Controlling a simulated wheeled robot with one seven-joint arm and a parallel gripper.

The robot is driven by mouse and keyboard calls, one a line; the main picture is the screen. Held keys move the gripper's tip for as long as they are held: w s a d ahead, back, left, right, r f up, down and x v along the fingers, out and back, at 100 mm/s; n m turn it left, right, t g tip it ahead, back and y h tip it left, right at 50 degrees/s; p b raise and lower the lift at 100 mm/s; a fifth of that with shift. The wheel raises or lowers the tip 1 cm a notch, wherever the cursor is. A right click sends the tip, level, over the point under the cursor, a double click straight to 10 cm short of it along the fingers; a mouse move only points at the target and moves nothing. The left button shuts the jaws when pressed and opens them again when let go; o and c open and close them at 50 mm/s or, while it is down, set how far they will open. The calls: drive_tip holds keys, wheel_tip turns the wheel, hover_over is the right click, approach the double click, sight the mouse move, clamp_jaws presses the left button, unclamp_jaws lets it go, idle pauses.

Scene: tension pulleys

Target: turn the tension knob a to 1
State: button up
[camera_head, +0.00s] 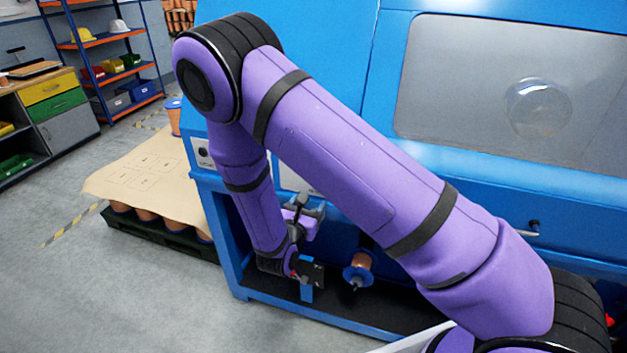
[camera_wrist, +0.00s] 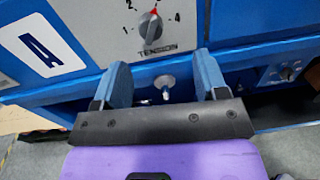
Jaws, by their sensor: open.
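The tension knob a (camera_wrist: 151,28) is a grey dial with a red tip, on a grey plate marked TENSION, near the top of the wrist view. A large letter A label (camera_wrist: 41,45) is left of it. The red tip points roughly up, between the 2 at upper left and the 4 at right; the top of the scale is cut off. My gripper (camera_wrist: 160,62) is open and empty, its two blue fingers apart, below the knob in the picture and not touching it. In the head view my arm hides the knob.
A metal stud (camera_wrist: 165,84) shows between my fingers. In the head view, a copper spool (camera_head: 359,268) is in the blue machine's lower bay, and a covered pallet (camera_head: 145,172) stands left. The floor in front is clear.

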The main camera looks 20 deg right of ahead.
drive_tip(key=shift+n+t+y, duration=0.3)
drive_tip(key=shift+n+y, duration=0.1)
drive_tip(key=shift+n, duration=0.1)
drive_tip(key=x, duration=0.3)
drive_tip(key=f+x, duration=0.1)
drive_tip(key=x, duration=0.6)
drive_tip(key=shift+w+a+f, duration=0.2)
drive_tip(key=shift+w+a, duration=0.05)
drive_tip(key=shift+w, duration=0.3)
drive_tip(key=shift+c, duration=0.2)
drive_tip(key=c, duration=0.9)
